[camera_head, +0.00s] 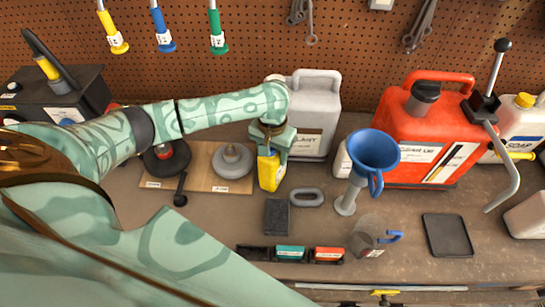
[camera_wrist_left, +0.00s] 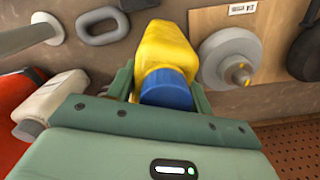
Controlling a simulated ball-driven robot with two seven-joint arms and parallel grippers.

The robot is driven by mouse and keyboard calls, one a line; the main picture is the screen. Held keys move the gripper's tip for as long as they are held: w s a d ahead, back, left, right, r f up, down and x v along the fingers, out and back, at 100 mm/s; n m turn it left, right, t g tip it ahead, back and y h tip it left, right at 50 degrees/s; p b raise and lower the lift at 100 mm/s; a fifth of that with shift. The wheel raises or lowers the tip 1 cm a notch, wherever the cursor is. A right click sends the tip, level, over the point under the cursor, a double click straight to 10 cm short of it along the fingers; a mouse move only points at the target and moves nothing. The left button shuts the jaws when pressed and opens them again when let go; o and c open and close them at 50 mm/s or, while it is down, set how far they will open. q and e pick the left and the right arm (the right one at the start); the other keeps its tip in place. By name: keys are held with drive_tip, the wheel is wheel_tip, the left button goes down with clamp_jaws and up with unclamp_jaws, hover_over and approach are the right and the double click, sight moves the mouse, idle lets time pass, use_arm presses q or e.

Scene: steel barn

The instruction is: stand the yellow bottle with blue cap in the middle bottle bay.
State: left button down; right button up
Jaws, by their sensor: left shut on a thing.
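The yellow bottle (camera_head: 268,172) hangs upright or nearly so below my left gripper (camera_head: 272,138) in the head view, near the right edge of the wooden board. In the left wrist view the yellow bottle (camera_wrist_left: 165,45) has its blue cap (camera_wrist_left: 168,90) toward the camera. My left gripper (camera_wrist_left: 163,90) is shut on it, with fingers on both sides of the cap end. I cannot tell whether the bottle's base touches the bench. No bottle bay can be made out for certain. My right gripper is not in view.
A grey jug (camera_head: 316,105), blue funnel (camera_head: 374,150) and red can (camera_head: 425,130) stand to the right. A dark pad (camera_head: 277,217), grey ring (camera_head: 306,197) and clear jug (camera_head: 368,238) are nearer.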

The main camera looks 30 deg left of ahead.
use_arm(q)
drive_tip(key=shift+f, duration=0.65)
drive_tip(key=shift+r, duration=0.1)
drive_tip(key=c, duration=0.6)
unclamp_jaws()
